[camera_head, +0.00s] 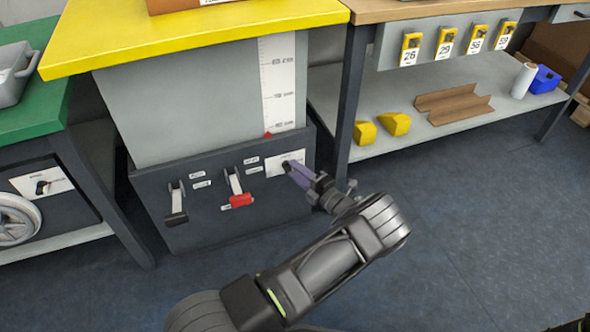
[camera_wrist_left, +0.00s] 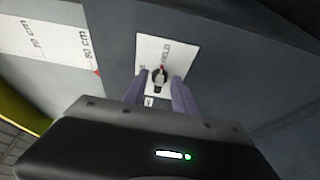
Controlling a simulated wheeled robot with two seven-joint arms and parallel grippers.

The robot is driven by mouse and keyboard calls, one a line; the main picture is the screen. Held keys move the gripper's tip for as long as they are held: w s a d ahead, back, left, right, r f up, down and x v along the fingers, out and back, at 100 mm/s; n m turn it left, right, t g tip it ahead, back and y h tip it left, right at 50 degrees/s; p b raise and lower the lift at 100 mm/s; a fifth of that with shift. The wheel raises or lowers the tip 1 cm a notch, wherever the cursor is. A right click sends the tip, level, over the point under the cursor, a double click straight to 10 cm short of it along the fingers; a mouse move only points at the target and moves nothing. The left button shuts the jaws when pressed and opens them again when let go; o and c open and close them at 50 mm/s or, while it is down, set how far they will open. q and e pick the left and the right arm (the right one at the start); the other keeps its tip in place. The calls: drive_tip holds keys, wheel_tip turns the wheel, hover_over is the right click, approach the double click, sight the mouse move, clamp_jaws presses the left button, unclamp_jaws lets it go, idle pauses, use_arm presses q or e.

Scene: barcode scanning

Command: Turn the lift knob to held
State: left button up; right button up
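The lift knob (camera_wrist_left: 158,78) is a small black knob with a pale pointer mark, on a white plate (camera_wrist_left: 180,54) with lettering that looks like "HELD" on its right side. In the head view the plate (camera_head: 290,160) is at the right of the dark panel under the yellow table. My left gripper (camera_head: 294,172) reaches the plate from the right and hides part of it. In the wrist view the purple fingers of my left gripper (camera_wrist_left: 161,84) stand apart, one on each side of the knob, with narrow gaps visible. Contact is unclear.
The panel (camera_head: 220,226) also carries a black-handled lever (camera_head: 176,204) and a red-handled lever (camera_head: 238,190). A height scale (camera_head: 280,85) with a red marker is above. A wooden-topped bench (camera_head: 420,10) with a shelf stands right. The floor at right is clear.

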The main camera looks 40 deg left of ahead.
use_arm(q)
drive_tip(key=p+v, duration=0.1)
drive_tip(key=v, duration=0.6)
drive_tip(key=shift+p, duration=0.3)
